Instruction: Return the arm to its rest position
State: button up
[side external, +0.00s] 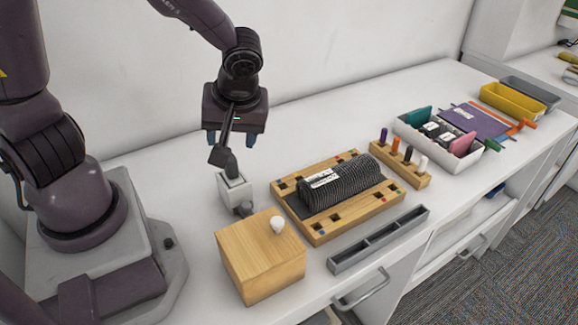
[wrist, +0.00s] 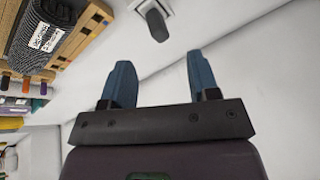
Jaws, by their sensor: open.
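My gripper (side external: 232,140) hangs above the back of the white counter in the side view, pointing down. In the wrist view my gripper (wrist: 160,85) shows two blue fingers spread apart with nothing between them. Below it in the side view is a small white holder (side external: 235,190) with a dark-handled tool in or behind it; part of it overlaps my wrist in the picture. The dark rounded end of an object (wrist: 157,25) and a white square base also show at the top of the wrist view, beyond the fingers.
A wooden board (side external: 322,232) carries a dark ribbed carpet roll (side external: 345,185). A wooden box (side external: 262,262) with a white knob, a grey tray (side external: 380,240), a peg block (side external: 413,174) and a white bin (side external: 475,160) stand nearby. The counter behind the board is clear.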

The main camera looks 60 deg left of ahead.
jog(key=s+d+r+m+h, duration=0.3)
jog(key=d+r+m+h, duration=0.15)
jog(key=m, duration=0.65)
jog(key=s+a+r+m+t, duration=0.2)
jog(key=r+t, duration=0.4)
jog(key=r, duration=0.4)
jog(key=shift+s+a+r, duration=0.2)
jog(key=shift+s+a, duration=0.3)
